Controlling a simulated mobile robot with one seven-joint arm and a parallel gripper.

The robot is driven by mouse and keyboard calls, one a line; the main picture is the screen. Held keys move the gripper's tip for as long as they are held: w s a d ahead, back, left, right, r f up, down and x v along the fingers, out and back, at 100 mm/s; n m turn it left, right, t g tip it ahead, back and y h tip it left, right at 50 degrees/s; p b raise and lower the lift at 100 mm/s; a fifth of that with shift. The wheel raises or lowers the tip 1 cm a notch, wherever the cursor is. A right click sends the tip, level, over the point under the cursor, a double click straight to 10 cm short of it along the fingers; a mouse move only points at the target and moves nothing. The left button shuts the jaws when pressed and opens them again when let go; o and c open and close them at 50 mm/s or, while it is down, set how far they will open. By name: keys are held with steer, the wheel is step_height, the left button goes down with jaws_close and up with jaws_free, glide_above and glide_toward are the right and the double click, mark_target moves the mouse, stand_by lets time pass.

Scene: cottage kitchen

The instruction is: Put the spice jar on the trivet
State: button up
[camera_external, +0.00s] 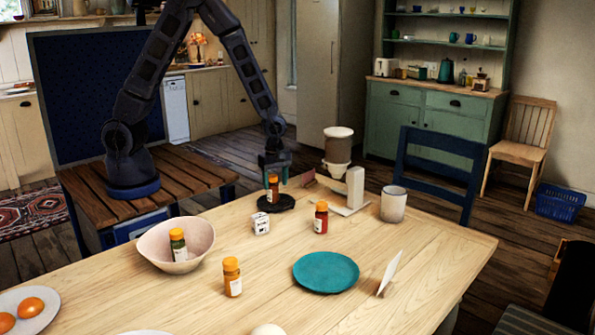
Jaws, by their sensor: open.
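A small spice jar with an orange cap and a pale label (273,191) stands upright at the black round trivet (287,205) and appears to rest on it. My gripper (274,172) is directly above this jar, pointing down, with its open fingers around or just over the cap; contact cannot be told. Other spice jars are in view: a red one (321,219) right of the trivet, an orange-yellow one (232,279) at the front, and a dark green one (178,246) inside the pink bowl (150,246).
A pale stand (354,188) and a grey cup (393,204) are to the right. A teal plate (326,272) and an upright card (390,270) lie nearer. The right part of the table is clear.

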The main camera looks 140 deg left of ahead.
step_height(320, 180, up, 11)
steer(key=shift+r, duration=0.15)
steer(key=shift+w+d+r, duration=0.1)
steer(key=shift+d+r, duration=0.05)
steer(key=shift+d, duration=0.05)
steer(key=w+d+r+m+t, duration=0.1)
steer(key=d+r+m, duration=0.7)
steer(key=d, duration=0.2)
steer(key=w+d+r+m+t, duration=0.1)
steer(key=d+r+m, duration=0.65)
steer(key=d, duration=0.35)
steer(key=s+d+r+m+t, duration=0.1)
steer(key=s+d+r+m, duration=0.3)
steer(key=d+m, duration=0.5)
steer(key=s+d+r+m+t, duration=0.1)
steer(key=s+d+r+m, duration=0.4)
steer(key=s+d+m, duration=0.3)
steer(key=shift+s+d+m+t, duration=0.35)
steer(key=shift+s+m, duration=0.1)
steer(key=shift+s, duration=0.2)
